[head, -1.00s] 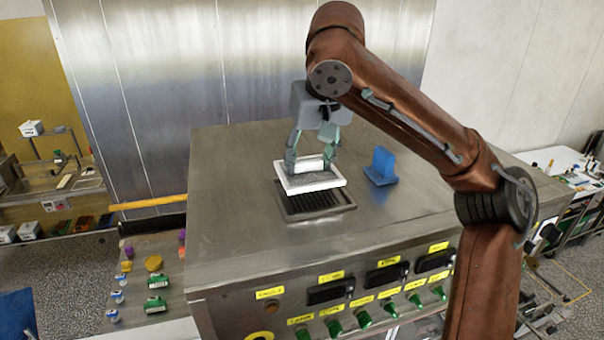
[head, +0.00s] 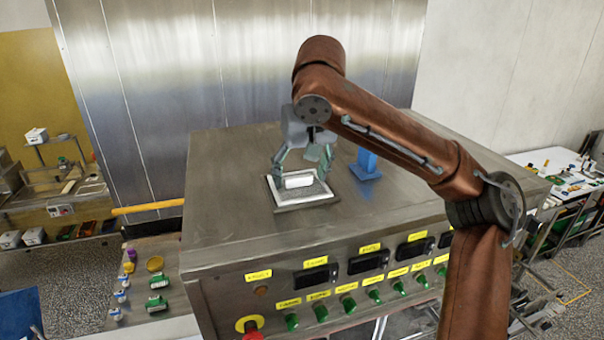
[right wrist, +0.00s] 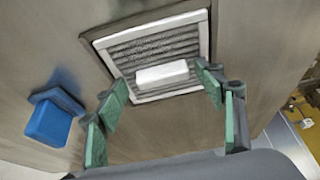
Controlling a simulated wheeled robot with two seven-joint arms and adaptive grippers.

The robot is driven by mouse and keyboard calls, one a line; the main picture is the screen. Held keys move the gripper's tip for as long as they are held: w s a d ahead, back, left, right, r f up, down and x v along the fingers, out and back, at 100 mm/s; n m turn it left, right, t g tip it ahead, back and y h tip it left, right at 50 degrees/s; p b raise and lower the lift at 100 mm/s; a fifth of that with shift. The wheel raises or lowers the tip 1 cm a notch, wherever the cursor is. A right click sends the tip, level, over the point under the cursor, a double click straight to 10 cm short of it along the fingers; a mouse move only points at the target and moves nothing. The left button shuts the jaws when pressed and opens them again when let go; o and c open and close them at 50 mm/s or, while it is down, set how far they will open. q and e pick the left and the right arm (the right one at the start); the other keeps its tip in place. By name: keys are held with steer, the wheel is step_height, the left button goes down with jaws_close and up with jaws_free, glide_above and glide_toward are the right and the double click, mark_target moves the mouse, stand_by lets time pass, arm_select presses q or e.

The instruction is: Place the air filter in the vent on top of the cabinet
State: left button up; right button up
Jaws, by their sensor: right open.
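The air filter (head: 318,189) is a white-framed grey panel with a white bar handle (head: 299,179) in its middle. It lies in or on the vent (head: 308,206) on top of the cabinet (head: 225,190), roughly lined up with the dark vent rim. In the right wrist view, the filter (right wrist: 150,47) shows inside the vent rim (right wrist: 96,38); I cannot tell if it is fully flush. My right gripper (head: 301,169) is open just above the filter, its fingers spread on either side of the handle and apart from it. My left gripper is out of view.
A blue block-like piece (head: 366,165) stands on the cabinet top right of the vent; it also shows in the right wrist view (right wrist: 52,117). The cabinet front has green knobs, displays and a red button (head: 252,329). The top left of the cabinet is clear.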

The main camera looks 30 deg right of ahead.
mark_target(302, 193)
steer(key=shift+w+a+f, duration=0.1)
steer(key=shift+w, duration=0.3)
steer(key=shift+s+r, duration=0.1)
steer(key=shift+r, duration=0.2)
steer(key=v, duration=0.6)
steer(key=shift+s+r, duration=0.2)
steer(key=shift+r, duration=0.05)
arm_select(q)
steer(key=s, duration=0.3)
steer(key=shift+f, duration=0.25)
arm_select(e)
steer(key=v, duration=0.5)
steer(key=shift+a, duration=0.1)
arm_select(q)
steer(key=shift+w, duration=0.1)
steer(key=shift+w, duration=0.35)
arm_select(e)
steer(key=shift+s, duration=0.1)
